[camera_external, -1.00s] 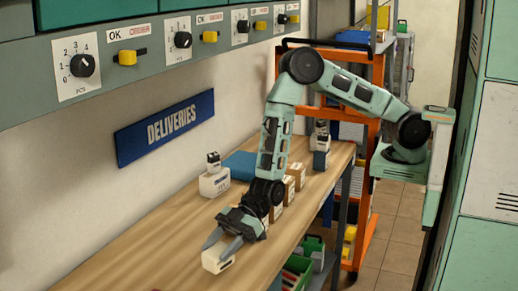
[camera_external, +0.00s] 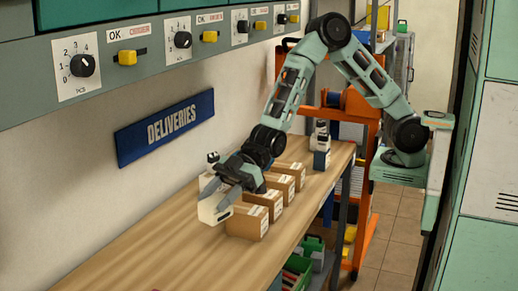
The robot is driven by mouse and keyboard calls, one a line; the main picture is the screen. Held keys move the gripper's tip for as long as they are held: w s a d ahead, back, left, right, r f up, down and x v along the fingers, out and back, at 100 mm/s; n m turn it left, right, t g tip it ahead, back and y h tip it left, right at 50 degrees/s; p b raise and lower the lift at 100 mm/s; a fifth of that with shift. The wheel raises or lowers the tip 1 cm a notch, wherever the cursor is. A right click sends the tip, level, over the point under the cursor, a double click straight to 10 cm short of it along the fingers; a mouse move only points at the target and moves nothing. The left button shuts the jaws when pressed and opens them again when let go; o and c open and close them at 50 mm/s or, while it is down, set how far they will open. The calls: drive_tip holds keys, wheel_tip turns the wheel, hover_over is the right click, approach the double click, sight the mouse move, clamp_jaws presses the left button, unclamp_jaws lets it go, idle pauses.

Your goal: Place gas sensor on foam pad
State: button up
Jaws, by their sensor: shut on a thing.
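My gripper (camera_external: 217,187) is low over the left part of the wooden bench, its fingers around a small white block (camera_external: 213,208). I take this block to be the gas sensor, but its markings are too small to read. I cannot tell whether its underside touches the bench. A flat blue pad lay behind this spot, against the wall side; it is now hidden by my gripper and wrist. The dark top of a small white device (camera_external: 213,157) shows just behind my gripper; its lower part is hidden.
A row of brown cartons (camera_external: 248,223) stands along the bench close to the right of my gripper. A dark blue box with a white device (camera_external: 321,146) stands at the bench's far end. The near bench surface (camera_external: 160,250) is clear. The wall bears a DELIVERIES sign (camera_external: 165,127).

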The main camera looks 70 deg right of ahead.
wheel_tip(320, 180, up, 2)
drive_tip(key=w+d+m+t+h, duration=0.1)
drive_tip(key=w+d+m+t, duration=0.1)
drive_tip(key=w+d, duration=0.65)
drive_tip(key=w+d+m+t+h+b, duration=0.15)
drive_tip(key=w+d, duration=0.35)
drive_tip(key=d, duration=0.6)
drive_tip(key=w+d+m+t+h, duration=0.1)
drive_tip(key=w+d+m+t, duration=0.15)
drive_tip(key=w+d, duration=0.6)
drive_tip(key=d+m+t+h+b, duration=0.1)
drive_tip(key=d+m+t+h, duration=0.3)
drive_tip(key=d, duration=2.8)
drive_tip(key=shift+m+g, duration=0.3)
drive_tip(key=f, duration=1.5)
drive_tip(key=shift+s+a+f, duration=0.2)
drive_tip(key=shift+a, duration=0.05)
